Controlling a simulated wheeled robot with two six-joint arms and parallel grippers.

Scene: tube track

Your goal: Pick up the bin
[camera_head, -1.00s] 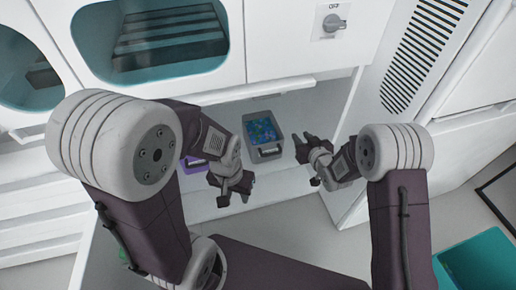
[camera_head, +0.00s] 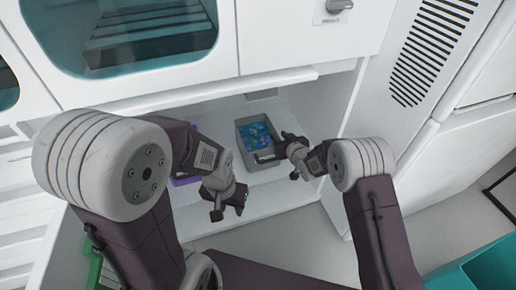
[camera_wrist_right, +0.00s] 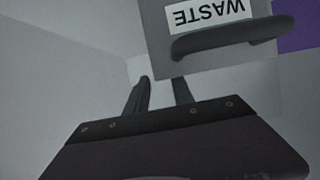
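The grey bin (camera_head: 241,132) with blue and green contents stands upright inside the low white recess. The right wrist view shows its front wall (camera_wrist_right: 160,42), with an upside-down "WASTE" label and a dark handle (camera_wrist_right: 225,38). My right gripper (camera_head: 284,155) is beside the bin's front right, close to the handle. Its two fingers (camera_wrist_right: 160,92) are apart and empty, pointing toward the bin below and left of the handle. My left gripper (camera_head: 228,209) is in front of the bin, lower left, with fingers apart and empty.
A purple object (camera_head: 185,181) sits left of the bin, partly hidden by my left arm. A white ledge (camera_head: 270,83) overhangs the recess. A white side panel (camera_head: 345,185) bounds it on the right. A teal container (camera_head: 480,268) is at the lower right.

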